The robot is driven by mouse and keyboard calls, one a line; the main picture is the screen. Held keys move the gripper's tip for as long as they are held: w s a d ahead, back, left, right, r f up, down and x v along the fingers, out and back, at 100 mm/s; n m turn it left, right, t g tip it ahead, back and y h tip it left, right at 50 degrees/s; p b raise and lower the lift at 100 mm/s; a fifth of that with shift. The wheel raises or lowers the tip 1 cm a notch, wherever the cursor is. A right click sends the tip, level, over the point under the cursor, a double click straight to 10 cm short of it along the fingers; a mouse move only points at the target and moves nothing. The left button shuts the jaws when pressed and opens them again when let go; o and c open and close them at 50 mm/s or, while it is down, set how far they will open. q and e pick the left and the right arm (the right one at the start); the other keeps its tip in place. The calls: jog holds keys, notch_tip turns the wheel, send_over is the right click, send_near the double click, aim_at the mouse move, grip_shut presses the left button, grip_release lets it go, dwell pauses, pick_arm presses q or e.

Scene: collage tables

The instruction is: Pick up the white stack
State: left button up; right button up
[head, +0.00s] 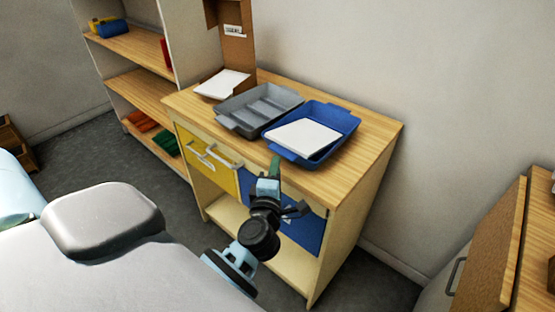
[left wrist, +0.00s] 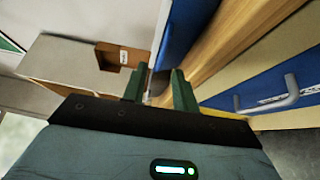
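A white stack (head: 303,135), flat like paper, lies in the blue tray (head: 349,119) on the wooden cabinet top. Another white stack (head: 222,83) lies at the foot of the cardboard holder, behind the grey tray. My left gripper (head: 275,166) is at the cabinet's front edge, just in front of the blue tray and apart from both stacks. In the left wrist view its green fingers (left wrist: 159,84) stand apart with a gap between them, and no stack shows there. My right gripper is not in view.
The grey divided tray (head: 262,104) stands left of the blue one. The cabinet (head: 375,140) has a yellow drawer (head: 207,160) and a blue front (head: 302,230) below. Shelves (head: 140,45) stand at left, and another wooden cabinet (head: 490,250) at right.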

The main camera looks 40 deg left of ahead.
pick_arm(q)
jog(key=v, duration=0.7)
jog(key=s+d+f+m+g+h, duration=0.2)
jog(key=s+d+f+m+h, duration=0.3)
jog(key=s+f+m, duration=0.5)
jog(key=s+d+f+m+g+h, duration=0.2)
jog(key=s+d+f+m+h, duration=0.4)
jog(key=s+f+m, duration=0.3)
jog(key=s+m, duration=0.1)
jog(key=m, duration=0.1)
jog(key=shift+s+d+f+m+g, duration=0.2)
jog(key=shift+d+f+m+g, duration=0.1)
jog(key=shift+f+g, duration=0.1)
jog(key=shift+o, duration=0.2)
jog(key=s+a+f+m+g+y, duration=0.1)
jog(key=s+f+m+g, duration=0.2)
jog(key=s+f, duration=0.3)
jog(key=s+g, duration=0.1)
jog(key=s, duration=0.3)
jog(key=shift+s+a+m, duration=0.3)
jog(key=shift+s+a, duration=0.05)
jog(key=shift+a, duration=0.05)
jog(key=shift+o, duration=0.4)
jog(key=shift+f, duration=0.1)
